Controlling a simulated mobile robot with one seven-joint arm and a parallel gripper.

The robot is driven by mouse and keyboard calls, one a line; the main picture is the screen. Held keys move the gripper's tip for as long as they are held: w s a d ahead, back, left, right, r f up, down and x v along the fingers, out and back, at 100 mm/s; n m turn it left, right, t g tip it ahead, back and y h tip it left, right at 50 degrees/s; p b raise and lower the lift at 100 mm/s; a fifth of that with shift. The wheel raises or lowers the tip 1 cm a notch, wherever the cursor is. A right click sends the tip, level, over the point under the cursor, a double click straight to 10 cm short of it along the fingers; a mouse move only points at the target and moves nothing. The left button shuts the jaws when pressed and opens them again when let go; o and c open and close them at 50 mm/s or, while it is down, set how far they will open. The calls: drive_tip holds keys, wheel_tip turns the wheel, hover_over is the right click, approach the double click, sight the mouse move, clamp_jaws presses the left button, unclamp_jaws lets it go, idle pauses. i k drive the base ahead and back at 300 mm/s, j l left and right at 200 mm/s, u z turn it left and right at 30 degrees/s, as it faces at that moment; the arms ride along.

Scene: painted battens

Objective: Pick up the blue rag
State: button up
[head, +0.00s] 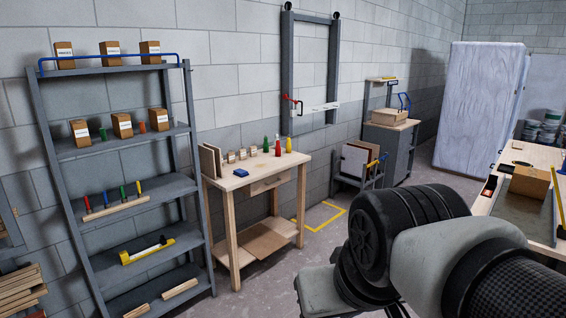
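A small dark blue piece (240,172), which looks like the folded blue rag, lies flat on the wooden workbench (262,167) near its front left part. Nothing covers it. My arm fills the lower right of the head view, to the right of the bench and apart from it. The fingers of my gripper do not show, so its opening and what it may hold are hidden.
A grey shelf rack (122,150) with boxes stands left of the bench. Several coloured bottles (277,147) and small blocks stand at the bench's back. A second table (530,165) with a cardboard box (529,182) is at right. Floor between is mostly clear.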

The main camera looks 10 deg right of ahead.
sight(242, 173)
drive_tip(key=z, duration=0.8)
drive_tip(key=i+u, duration=0.2)
drive_tip(key=i, duration=0.75)
drive_tip(key=i+u, duration=0.1)
drive_tip(key=i, duration=1.5)
drive_tip(key=i+z, duration=0.35)
drive_tip(key=i, duration=0.4)
drive_tip(key=i+j+z, duration=0.15)
drive_tip(key=i+z, duration=0.2)
drive_tip(key=i, duration=0.4)
drive_tip(key=i+l+u, duration=0.25)
drive_tip(key=i, duration=0.35)
drive_tip(key=i+l+u, duration=0.25)
drive_tip(key=i+l, duration=0.3)
drive_tip(key=i+l+u, duration=0.1)
drive_tip(key=l, duration=0.25)
drive_tip(key=i+l+u, duration=0.1)
drive_tip(key=i+l, duration=0.15)
drive_tip(key=i+l+u, duration=0.15)
drive_tip(key=l, duration=0.3)
drive_tip(key=i+l, duration=0.15)
drive_tip(key=i, duration=0.25)
drive_tip(key=i+l, duration=0.2)
drive_tip(key=i, duration=0.15)
drive_tip(key=i+l, duration=0.15)
drive_tip(key=i, duration=0.25)
